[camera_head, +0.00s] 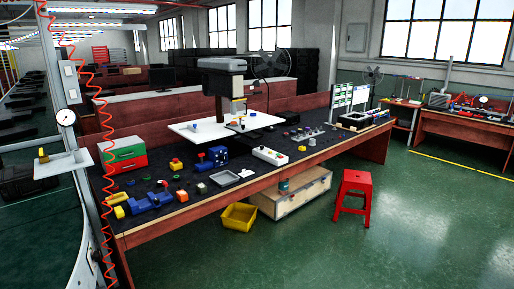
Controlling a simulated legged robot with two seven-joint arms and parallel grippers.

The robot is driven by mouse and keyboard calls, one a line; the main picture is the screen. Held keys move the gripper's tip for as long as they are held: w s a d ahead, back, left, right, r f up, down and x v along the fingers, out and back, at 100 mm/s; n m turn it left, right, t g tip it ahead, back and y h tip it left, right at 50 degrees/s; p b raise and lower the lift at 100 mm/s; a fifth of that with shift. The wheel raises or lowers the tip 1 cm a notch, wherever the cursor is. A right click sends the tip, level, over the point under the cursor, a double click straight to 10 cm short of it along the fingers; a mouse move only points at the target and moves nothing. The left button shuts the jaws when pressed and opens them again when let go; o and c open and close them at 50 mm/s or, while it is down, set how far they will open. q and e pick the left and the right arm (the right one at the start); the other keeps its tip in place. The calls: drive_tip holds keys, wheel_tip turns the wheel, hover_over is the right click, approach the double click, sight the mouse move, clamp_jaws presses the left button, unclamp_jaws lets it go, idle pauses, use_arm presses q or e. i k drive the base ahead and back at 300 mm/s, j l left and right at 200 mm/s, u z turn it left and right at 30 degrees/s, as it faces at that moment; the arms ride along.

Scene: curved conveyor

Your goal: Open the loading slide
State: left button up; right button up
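Neither of my grippers shows in the head view. I cannot tell for sure which part is the loading slide. At the left edge, a curved grey conveyor structure (72,262) is partly cut off by the frame. A pale flat plate (62,165) is mounted on its upright post, with a small yellow piece (43,155) on it. A round white gauge (66,117) sits on the post above the plate. A coiled orange hose (101,130) hangs beside the post.
A long workbench (240,192) holds loose parts, a green and red drawer box (122,154) and a white-topped stand (190,132). A yellow bin (238,217), a wooden crate (292,198) and a red stool (355,192) stand on the floor. Green floor (400,240) is clear at the front right.

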sight(242, 130)
drive_tip(key=i, duration=2.95)
drive_tip(key=i+u, duration=0.85)
drive_tip(key=i+l+u, duration=0.15)
drive_tip(key=i+u, duration=0.25)
drive_tip(key=i+l+u, duration=0.25)
drive_tip(key=u, duration=0.2)
